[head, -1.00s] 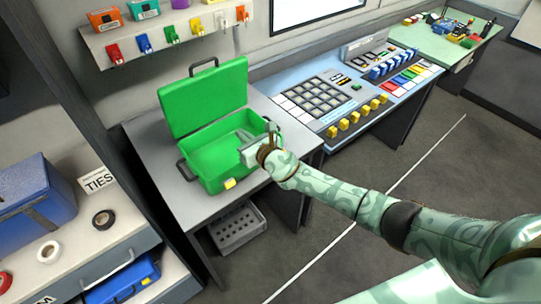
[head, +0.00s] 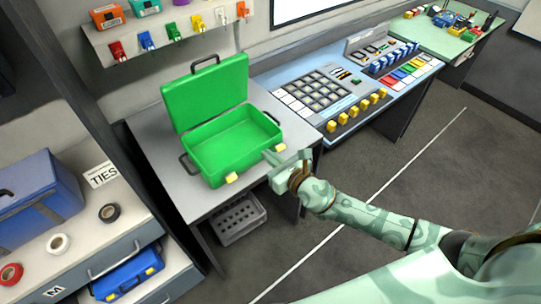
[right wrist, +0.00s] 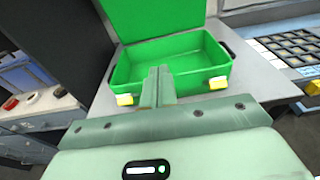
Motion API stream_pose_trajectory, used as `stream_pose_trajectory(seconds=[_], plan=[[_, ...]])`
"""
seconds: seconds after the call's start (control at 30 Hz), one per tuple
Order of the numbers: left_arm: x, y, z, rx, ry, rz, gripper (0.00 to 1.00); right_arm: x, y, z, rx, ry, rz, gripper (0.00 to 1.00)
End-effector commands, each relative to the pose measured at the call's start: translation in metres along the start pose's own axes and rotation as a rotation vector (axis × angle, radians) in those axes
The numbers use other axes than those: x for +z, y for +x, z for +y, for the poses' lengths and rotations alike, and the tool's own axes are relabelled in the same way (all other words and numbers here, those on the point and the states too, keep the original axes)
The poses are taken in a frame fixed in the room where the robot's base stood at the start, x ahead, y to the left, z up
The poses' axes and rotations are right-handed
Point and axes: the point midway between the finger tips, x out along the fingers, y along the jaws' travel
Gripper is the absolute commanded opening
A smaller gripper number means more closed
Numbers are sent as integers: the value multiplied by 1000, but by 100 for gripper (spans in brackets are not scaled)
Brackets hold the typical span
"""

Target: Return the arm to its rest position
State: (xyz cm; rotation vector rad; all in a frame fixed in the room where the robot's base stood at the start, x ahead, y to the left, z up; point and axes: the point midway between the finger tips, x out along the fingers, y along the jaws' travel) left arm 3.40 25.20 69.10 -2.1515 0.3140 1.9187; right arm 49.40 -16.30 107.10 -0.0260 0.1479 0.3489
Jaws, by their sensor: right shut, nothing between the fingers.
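My right gripper (head: 272,156) is shut and empty, just off the front right corner of the open green case in the head view. In the right wrist view its fingers (right wrist: 157,86) are pressed together, with the case behind them. The green case (head: 235,143) stands on a grey table with its lid (head: 207,95) raised, and its inside looks empty. The case also shows in the right wrist view (right wrist: 190,58). My right arm reaches in from the lower right. My left gripper is not in view.
The grey table (head: 160,150) carries the case. A blue control panel (head: 325,97) with yellow knobs stands to its right. A grey crate (head: 238,220) sits below the table. Shelves with tape rolls (head: 109,212) and a blue bag (head: 40,195) are at left. The floor at right is clear.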

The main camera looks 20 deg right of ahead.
Motion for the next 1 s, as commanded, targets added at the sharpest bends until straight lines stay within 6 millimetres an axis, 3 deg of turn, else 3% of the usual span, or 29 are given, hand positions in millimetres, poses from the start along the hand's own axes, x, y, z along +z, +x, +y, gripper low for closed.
stream_pose_trajectory(seconds=[0.43,0.57,0.67,0.8,0.87,1.0], plan=[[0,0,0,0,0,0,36,0,0,0,0,12,0,0],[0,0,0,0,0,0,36,-10,0,-4,-10,237,32,0],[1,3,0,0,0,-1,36,-68,-3,-46,-162,715,137,0],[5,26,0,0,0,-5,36,-192,-38,-80,-477,1365,212,0],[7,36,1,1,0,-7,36,-244,-62,-85,-621,1595,214,0],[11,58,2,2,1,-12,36,-354,-131,-76,-971,2031,160,0]])
